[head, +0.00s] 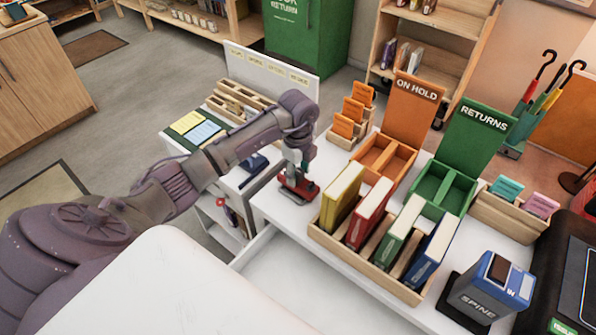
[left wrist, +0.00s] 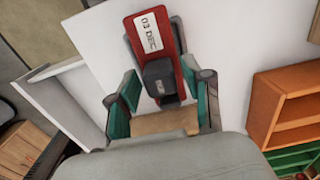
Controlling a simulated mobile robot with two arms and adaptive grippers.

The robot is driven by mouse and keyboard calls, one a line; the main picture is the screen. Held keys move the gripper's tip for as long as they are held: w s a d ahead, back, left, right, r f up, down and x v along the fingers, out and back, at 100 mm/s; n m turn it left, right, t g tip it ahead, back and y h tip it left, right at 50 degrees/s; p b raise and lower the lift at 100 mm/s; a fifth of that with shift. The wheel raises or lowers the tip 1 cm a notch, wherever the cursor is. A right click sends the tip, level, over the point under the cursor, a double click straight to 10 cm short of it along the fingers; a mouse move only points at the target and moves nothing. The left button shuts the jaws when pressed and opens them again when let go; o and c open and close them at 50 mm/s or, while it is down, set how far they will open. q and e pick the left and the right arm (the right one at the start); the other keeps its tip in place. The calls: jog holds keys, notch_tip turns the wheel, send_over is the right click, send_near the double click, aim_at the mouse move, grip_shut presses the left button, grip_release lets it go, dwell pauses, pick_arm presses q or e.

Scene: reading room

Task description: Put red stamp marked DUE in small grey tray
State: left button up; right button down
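A red stamp (head: 298,191) lies on the white desk beside the book rack, under my left gripper (head: 297,168). In the left wrist view the red stamp (left wrist: 146,30) has a white label that reads "03 DEC"; I see no word DUE on it. Its black handle (left wrist: 158,76) stands between the two teal-padded fingers of my left gripper (left wrist: 163,95). The fingers are apart, with a gap on each side of the handle. My right gripper is not in view.
A wooden rack (head: 375,262) with several books stands right of the stamp. Behind are an orange ON HOLD tray (head: 372,168) and a green RETURNS tray (head: 432,205). A spine stamp block (head: 490,285) is at right. A dark blue object (head: 254,162) lies left of the stamp.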

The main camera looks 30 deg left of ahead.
pick_arm(q)
jog(key=shift+r, duration=0.2)
notch_tip(320, 180, up, 12)
jog(key=b, duration=0.1)
dwell(0.4)
dwell(0.5)
